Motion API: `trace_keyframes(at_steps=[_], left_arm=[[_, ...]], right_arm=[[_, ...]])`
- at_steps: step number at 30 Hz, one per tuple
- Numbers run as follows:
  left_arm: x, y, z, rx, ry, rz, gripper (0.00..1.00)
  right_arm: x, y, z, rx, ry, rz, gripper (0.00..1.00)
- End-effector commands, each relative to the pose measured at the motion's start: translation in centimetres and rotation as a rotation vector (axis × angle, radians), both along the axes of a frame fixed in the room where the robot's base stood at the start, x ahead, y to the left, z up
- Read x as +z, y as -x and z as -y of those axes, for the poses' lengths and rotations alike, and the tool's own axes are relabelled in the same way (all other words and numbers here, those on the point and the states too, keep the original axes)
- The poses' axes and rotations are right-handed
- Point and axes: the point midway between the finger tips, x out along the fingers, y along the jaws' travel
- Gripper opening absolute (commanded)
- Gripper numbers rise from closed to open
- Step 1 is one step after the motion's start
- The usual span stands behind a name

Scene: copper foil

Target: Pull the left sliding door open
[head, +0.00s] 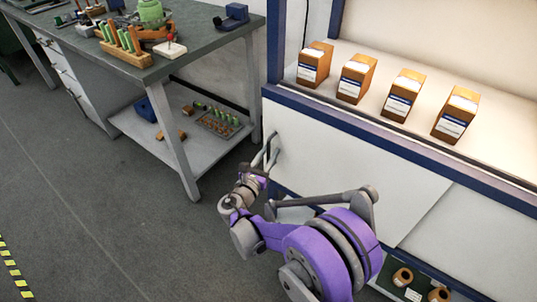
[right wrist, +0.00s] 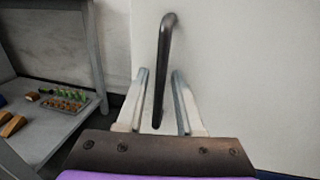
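The left sliding door (head: 345,180) is a white panel in the front of the blue-framed cabinet. Its dark upright bar handle (right wrist: 164,50) is near the panel's left edge. In the head view the handle is small and partly covered by my right gripper (head: 268,152). In the right wrist view my right gripper (right wrist: 159,95) is open, with one finger on each side of the handle's lower part. Gaps show between the handle and both fingers. My left gripper is out of view.
Several orange-and-white boxes (head: 356,79) stand on the lit cabinet top. Copper-coloured rolls (head: 402,277) show low at the right. A workbench (head: 195,57) with tools and a lower shelf (head: 180,131) stands at the left. The grey floor (head: 110,215) between is clear.

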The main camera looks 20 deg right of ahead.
Motion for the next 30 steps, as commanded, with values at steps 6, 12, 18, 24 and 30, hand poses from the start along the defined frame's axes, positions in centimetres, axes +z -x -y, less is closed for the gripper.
trace_keyframes(at_steps=[6,12,18,24,30], left_arm=[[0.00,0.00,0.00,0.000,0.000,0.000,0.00],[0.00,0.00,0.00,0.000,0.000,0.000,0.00],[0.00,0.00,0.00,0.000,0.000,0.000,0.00],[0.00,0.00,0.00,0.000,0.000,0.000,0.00],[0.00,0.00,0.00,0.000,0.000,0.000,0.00]], right_arm=[[-0.01,0.02,-0.01,0.000,0.000,0.000,0.00],[-0.01,0.03,-0.01,0.000,0.000,0.000,0.00],[-0.01,0.03,-0.01,0.000,0.000,0.000,0.00],[-0.02,0.04,-0.02,0.000,0.000,0.000,0.00],[-0.02,0.04,-0.02,0.000,-0.001,-0.001,0.00]])
